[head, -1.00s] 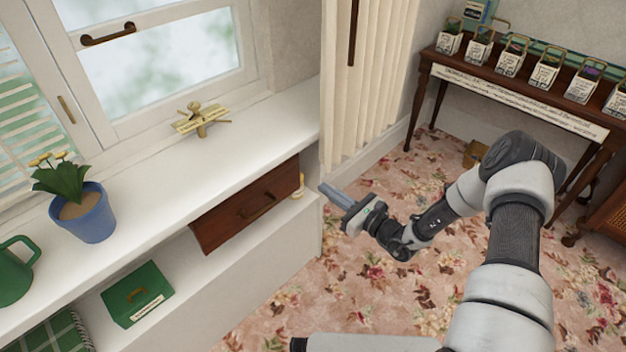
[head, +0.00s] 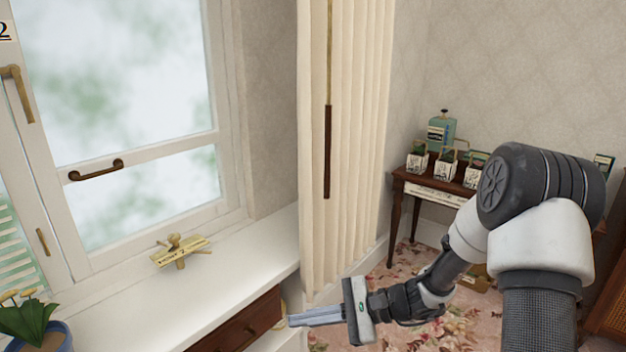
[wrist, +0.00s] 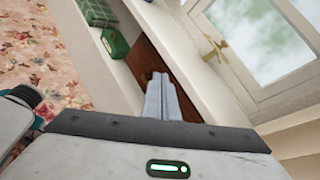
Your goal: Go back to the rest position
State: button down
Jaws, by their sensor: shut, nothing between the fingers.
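My gripper (head: 291,321) is shut and empty. In the head view it points left, in front of the right end of the white window ledge (head: 232,262), near a brown wooden drawer (head: 243,333) set under the ledge. In the wrist view my gripper (wrist: 160,80) shows its two fingers together, pointing toward the drawer (wrist: 146,64). My arm reaches in from the right of the head view, bent at the elbow.
A brass propeller-like item (head: 180,252) stands on the ledge, with a potted plant (head: 30,322) at lower left. A cream curtain (head: 350,140) hangs beside the window. A side table (head: 400,195) with several small pots stands behind my arm. Floral carpet (head: 400,265) shows between.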

jog(key=s+d+r+n+t+h, duration=0.4)
jog(key=s+d+r+n+h, duration=1.1)
jog(key=s+r, duration=0.45)
notch_tip(320, 180, up, 21)
jog(key=m+p, duration=0.1)
jog(key=p, duration=2.1)
jog(key=shift+d+r+m+y, duration=0.2)
jog(key=shift+d+m+y, duration=0.2)
jog(key=shift+d, duration=0.05)
jog(key=shift+s, duration=0.1)
